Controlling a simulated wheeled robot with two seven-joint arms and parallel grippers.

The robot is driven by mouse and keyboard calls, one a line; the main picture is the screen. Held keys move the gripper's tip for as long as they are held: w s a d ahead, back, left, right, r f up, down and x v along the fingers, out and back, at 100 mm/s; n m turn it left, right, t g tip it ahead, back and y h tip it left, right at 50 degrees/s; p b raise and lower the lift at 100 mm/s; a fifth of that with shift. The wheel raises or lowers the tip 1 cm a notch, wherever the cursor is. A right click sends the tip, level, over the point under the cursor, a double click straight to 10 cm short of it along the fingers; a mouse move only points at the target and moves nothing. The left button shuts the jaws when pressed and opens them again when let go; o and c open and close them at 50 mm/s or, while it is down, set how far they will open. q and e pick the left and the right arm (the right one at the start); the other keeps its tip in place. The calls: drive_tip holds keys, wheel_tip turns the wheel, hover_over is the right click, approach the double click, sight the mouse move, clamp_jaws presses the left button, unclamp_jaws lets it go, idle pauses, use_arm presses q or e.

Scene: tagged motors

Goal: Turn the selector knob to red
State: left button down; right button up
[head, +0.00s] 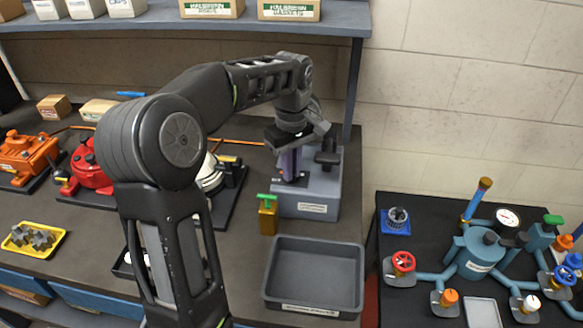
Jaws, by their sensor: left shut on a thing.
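My left arm comes in from the left and reaches over the bench to a grey box (308,207) with a white label. My left gripper (289,150) points down at the left part of the box's top. It is shut on a dark purplish upright piece (290,166) there; whether this piece is the selector knob I cannot tell. A black knob-like part (327,157) stands on the box to the right of the gripper. I see no red mark on the box; my gripper and wrist hide some of its top. My right gripper is out of view.
A small brass valve with a green handle (267,214) stands left of the box. An empty dark tray (314,277) lies in front. Red (90,165) and orange (28,158) motors are at left. A black table (405,303) with blue pipework and coloured handwheels is at right.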

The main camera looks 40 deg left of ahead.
use_arm(q)
drive_tip(key=m, duration=0.4)
drive_tip(key=shift+s, duration=0.1)
drive_tip(key=m, duration=0.4)
drive_tip(key=shift+a+m+p, duration=0.15)
drive_tip(key=shift+m+p, duration=0.15)
drive_tip(key=shift+p, duration=0.05)
idle(0.4)
drive_tip(key=c, duration=1.5)
unclamp_jaws()
